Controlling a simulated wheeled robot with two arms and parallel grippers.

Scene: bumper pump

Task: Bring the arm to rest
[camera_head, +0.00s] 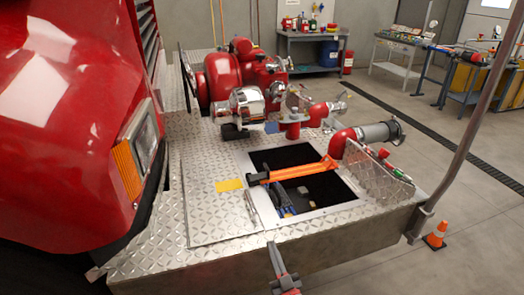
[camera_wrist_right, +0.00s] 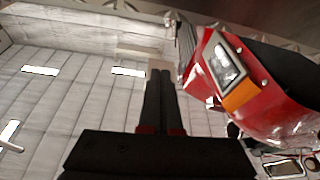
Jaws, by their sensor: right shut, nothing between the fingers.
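My right gripper (camera_head: 281,270) shows at the bottom middle of the head view, in front of the front edge of the diamond-plate bumper (camera_head: 200,259). Its fingers are together with nothing between them. In the right wrist view the two dark fingers (camera_wrist_right: 159,105) lie side by side and point up the picture, with the ceiling behind them. The gripper appears apart from the bumper and the things on it. My left gripper is not in view.
The red truck (camera_head: 60,110) fills the left side. The bumper carries red pump parts (camera_head: 225,75) and an open compartment (camera_head: 330,188) with an orange bar (camera_head: 290,173) across it. A grey pole (camera_head: 470,130) and a traffic cone (camera_head: 436,237) stand at right.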

